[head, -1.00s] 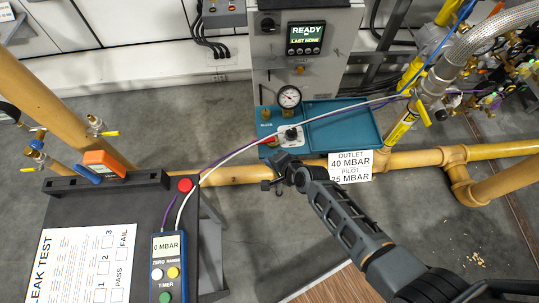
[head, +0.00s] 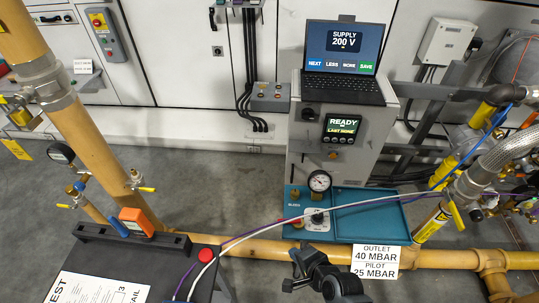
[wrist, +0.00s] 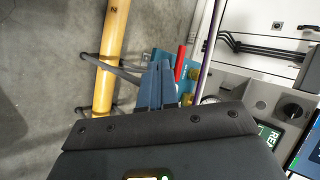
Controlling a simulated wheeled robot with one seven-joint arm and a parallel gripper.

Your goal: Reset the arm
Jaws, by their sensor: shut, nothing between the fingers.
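My gripper (head: 298,272) shows at the bottom of the head view, in front of the teal tray (head: 378,222) and near the yellow pipe (head: 262,249). Much of my arm is cut off by the lower edge. In the wrist view my gripper's blue-grey fingers (wrist: 156,80) are together with nothing between them. They point toward the teal panel with the red handle (wrist: 180,62). Contact with the panel or pipe cannot be told.
A grey cabinet (head: 302,160) with a READY display carries an open laptop (head: 342,87) reading SUPPLY 200 V. A gauge (head: 319,181) and hoses (head: 375,203) stand by the tray. A dark leak-test bench (head: 120,262) is at lower left. Grey floor lies between.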

